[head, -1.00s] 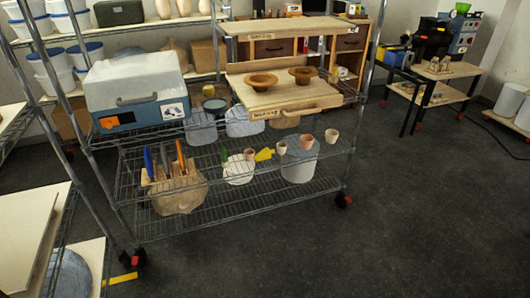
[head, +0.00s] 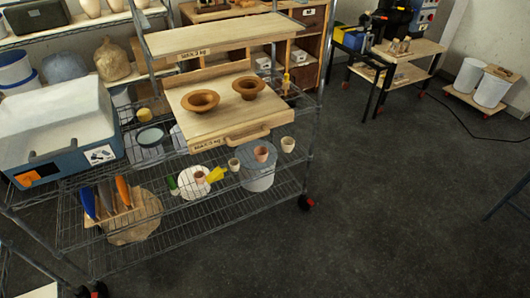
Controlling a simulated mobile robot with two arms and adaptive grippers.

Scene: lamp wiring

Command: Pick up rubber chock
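No thing in view is clearly a rubber chock. A small yellow wedge-like piece (head: 216,174) lies on the middle wire shelf of the rack, beside small clay pots; it is too small to tell whether it is rubber. Neither of my grippers is in view.
The wire rack (head: 200,228) on castors holds a blue-grey lidded box (head: 55,135), a wooden board (head: 215,122) with two brown bowls, and several colored-handled tools. A wooden bench (head: 410,48) and a dolly with white buckets (head: 468,75) stand behind right. Dark floor (head: 400,200) is mostly clear.

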